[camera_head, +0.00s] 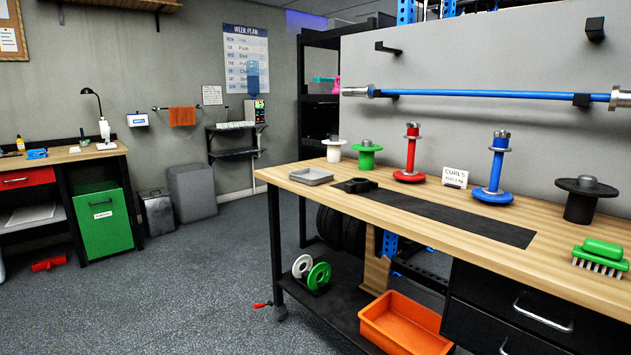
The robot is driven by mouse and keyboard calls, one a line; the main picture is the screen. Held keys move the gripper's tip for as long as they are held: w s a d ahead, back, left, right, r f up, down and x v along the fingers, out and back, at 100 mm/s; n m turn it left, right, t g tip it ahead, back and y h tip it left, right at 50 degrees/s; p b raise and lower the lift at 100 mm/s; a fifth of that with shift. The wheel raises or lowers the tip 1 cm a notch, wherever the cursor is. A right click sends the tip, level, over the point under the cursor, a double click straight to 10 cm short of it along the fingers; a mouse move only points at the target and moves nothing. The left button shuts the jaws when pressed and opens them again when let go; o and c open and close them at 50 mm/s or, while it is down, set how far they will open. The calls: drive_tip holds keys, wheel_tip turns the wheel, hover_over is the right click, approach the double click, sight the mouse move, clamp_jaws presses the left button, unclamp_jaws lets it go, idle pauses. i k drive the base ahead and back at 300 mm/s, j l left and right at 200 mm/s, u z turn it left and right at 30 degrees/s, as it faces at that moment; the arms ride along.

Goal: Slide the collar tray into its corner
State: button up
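A small shallow grey tray (311,176), likely the collar tray, lies flat near the left end of the wooden workbench (270,174). It looks empty and sits a little in from the bench's left and front edges. A black collar-like piece (355,186) lies just right of the tray, at the left end of a long black mat (450,215). A gap of bare wood separates tray and collar-like piece. My gripper is not in view.
Behind the tray stand white (334,150) and green (367,155) plate holders. Red (410,160) and blue (494,175) posts, a CURLS card (455,178), a black plate stand (582,200) and a green brush (601,256) stand further right. Bare wood lies along the front edge.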

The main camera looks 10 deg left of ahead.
sight(309, 176)
drive_tip(key=i+j, duration=0.15)
drive_tip(key=j, duration=0.2)
drive_tip(key=i+j, duration=0.15)
drive_tip(key=j, duration=0.2)
drive_tip(key=i+j, duration=0.1)
drive_tip(key=j, duration=0.25)
drive_tip(key=i+j, duration=0.15)
drive_tip(key=j, duration=0.2)
